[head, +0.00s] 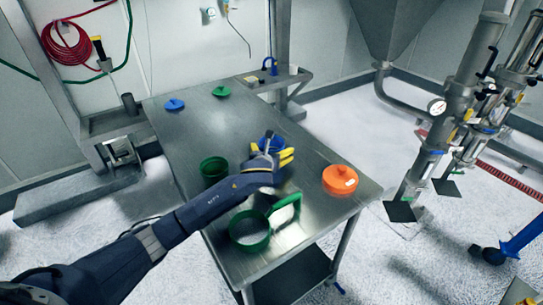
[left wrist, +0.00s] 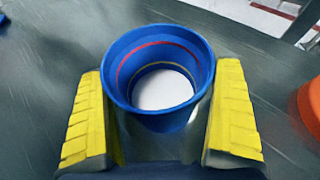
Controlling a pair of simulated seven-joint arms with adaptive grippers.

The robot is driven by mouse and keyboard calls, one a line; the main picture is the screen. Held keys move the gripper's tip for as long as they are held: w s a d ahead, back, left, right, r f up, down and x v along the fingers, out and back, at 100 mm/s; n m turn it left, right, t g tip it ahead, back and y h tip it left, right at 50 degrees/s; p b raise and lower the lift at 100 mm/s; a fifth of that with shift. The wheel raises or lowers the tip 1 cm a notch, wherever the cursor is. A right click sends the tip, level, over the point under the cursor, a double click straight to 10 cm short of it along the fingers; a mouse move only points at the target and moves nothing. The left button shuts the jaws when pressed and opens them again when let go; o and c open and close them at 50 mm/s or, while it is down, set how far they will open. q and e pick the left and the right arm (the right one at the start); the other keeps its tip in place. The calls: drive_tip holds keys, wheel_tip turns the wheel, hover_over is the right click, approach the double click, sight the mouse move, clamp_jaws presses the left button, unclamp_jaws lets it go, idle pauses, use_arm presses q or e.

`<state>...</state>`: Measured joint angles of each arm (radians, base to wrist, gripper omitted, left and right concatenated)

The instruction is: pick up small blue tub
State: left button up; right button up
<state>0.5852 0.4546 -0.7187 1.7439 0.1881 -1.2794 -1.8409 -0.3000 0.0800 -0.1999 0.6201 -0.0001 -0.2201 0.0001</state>
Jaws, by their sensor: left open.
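The small blue tub (left wrist: 160,118) stands upright between the yellow finger pads of my left gripper (left wrist: 160,125) in the left wrist view. Its inside shows a red ring line, a yellow ring line and a white bottom. In the head view the tub (head: 271,143) shows just behind my left gripper (head: 282,158), which partly hides it. My left gripper is open, with one finger on each side of the tub. A thin gap seems to show at the pads; contact cannot be told. My right gripper is not in view.
A blue lid (head: 174,105) and a green lid (head: 221,92) lie at the far end. The table's far middle is clear.

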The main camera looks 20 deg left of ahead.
use_arm(q)
drive_tip(key=c, duration=1.3)
drive_tip(key=shift+r, duration=0.15)
wheel_tip(320, 180, up, 20)
drive_tip(key=shift+f, duration=0.1)
drive_tip(key=shift+w, duration=0.1)
idle(0.3)
drive_tip(key=shift+r, duration=2.5)
